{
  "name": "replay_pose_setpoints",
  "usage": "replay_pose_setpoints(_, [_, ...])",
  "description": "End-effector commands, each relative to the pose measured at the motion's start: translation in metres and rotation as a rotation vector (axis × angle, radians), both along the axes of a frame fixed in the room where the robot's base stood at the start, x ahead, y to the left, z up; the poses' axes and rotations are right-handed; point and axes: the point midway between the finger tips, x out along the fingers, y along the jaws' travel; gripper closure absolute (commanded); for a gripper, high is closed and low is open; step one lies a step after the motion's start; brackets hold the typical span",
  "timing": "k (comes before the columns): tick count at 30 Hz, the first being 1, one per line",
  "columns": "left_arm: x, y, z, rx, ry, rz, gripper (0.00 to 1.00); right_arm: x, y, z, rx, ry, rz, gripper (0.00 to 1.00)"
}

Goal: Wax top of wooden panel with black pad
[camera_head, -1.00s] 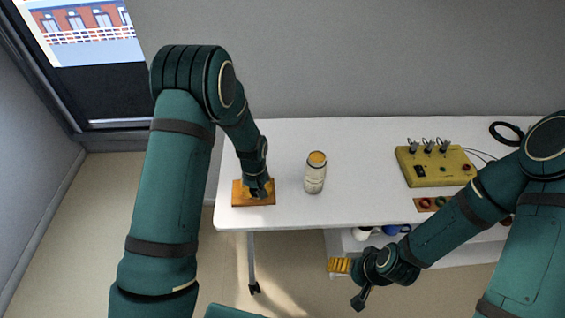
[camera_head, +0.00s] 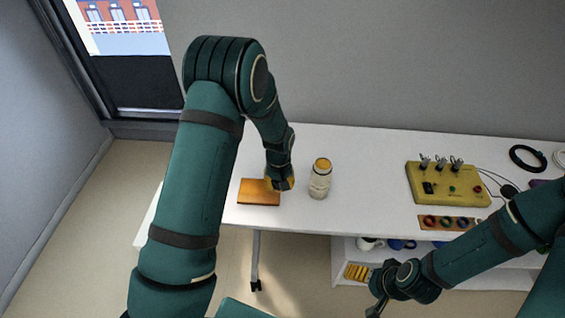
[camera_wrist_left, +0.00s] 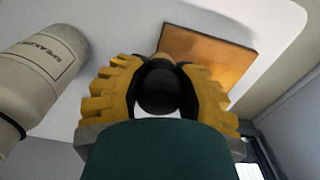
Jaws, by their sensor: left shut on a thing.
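The wooden panel (camera_head: 257,192) lies flat on the white table near its front left edge, and it also shows in the left wrist view (camera_wrist_left: 205,55). My left gripper (camera_head: 281,184) is at the panel's right end. In the left wrist view its yellow fingers (camera_wrist_left: 160,95) are shut around the black pad (camera_wrist_left: 158,90), which has a rounded dark top. The pad's underside is hidden, so I cannot tell whether it touches the panel. My right gripper (camera_head: 375,308) is low at the front, partly cut by the picture's bottom edge; its fingers are unclear.
A yellow switch box (camera_head: 447,184) and a strip with colored rings (camera_head: 446,223) lie farther right. A black cable coil (camera_head: 527,157) is at the back right. A lower shelf (camera_head: 345,262) holds several items.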

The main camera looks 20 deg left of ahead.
Motion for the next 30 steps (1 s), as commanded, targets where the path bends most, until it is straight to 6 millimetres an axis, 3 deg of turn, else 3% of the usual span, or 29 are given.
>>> replay_pose_setpoints(12, [0.003, 0.009, 0.038, 0.000, -0.001, 0.001, 1.00, 0.008, -0.002, 0.024, -0.005, -0.018, -0.015, 0.14])
replay_pose_setpoints(30, [0.003, 0.009, 0.039, 0.000, 0.000, -0.001, 1.00, 0.009, -0.002, 0.025, -0.005, -0.019, -0.016, 0.14])
